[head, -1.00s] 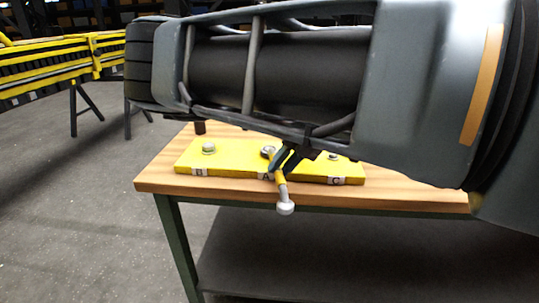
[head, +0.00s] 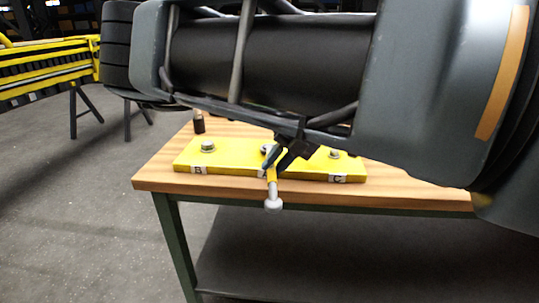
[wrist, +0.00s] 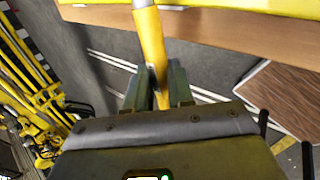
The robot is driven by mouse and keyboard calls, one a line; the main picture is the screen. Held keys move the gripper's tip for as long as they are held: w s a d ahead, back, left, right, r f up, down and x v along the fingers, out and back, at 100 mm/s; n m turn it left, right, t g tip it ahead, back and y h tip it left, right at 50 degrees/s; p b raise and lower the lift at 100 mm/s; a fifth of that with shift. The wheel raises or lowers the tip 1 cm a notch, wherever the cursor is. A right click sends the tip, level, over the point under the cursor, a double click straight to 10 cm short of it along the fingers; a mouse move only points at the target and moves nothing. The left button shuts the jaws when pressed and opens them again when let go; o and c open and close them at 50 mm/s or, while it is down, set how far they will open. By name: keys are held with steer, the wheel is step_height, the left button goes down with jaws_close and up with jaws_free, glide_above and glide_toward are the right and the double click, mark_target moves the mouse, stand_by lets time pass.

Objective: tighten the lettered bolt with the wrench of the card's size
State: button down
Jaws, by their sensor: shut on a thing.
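A yellow plate (head: 232,168) lies on the wooden bench, with labels B, a partly covered middle one, and C on its front edge. Bolt B (head: 208,147) stands at the left and bolt C (head: 335,154) at the right. My gripper (head: 277,160) is shut on the yellow handle of a wrench (head: 272,177), which also shows between the fingers in the wrist view (wrist: 150,38). The wrench's grey head is at the middle bolt; its exact seating is hard to see. Its pale handle end hangs past the bench's front edge. No size card is readable.
The wooden bench (head: 160,183) has a dark bottle-like item (head: 198,122) behind the plate. Yellow boom parts (head: 50,65) rest on trestles at the left. The floor left of the bench is clear. My arm hides the bench's back right.

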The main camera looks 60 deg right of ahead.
steer(key=shift+w, duration=0.15)
stand_by(0.4)
steer(key=shift+w+a+m+b, duration=0.25)
steer(key=shift+m+b, duration=0.15)
steer(key=shift+b, duration=0.25)
steer(key=shift+w+a+b, duration=0.1)
steer(key=shift+w+b, duration=0.1)
steer(key=shift+b, duration=0.1)
steer(key=shift+w+a+m+h+b, duration=0.1)
steer(key=shift+w+m+h+b, duration=0.1)
steer(key=shift+m+h+b, duration=0.2)
steer(key=shift+t, duration=0.3)
steer(key=shift+w, duration=0.1)
steer(key=shift+w+a+m+b, duration=0.25)
steer(key=shift+w+m+b, duration=0.1)
steer(key=shift+b, duration=0.3)
steer(key=shift+w+a+m+h+b, duration=0.25)
steer(key=shift+w+m+h+b, duration=0.25)
steer(key=shift+b, duration=0.45)
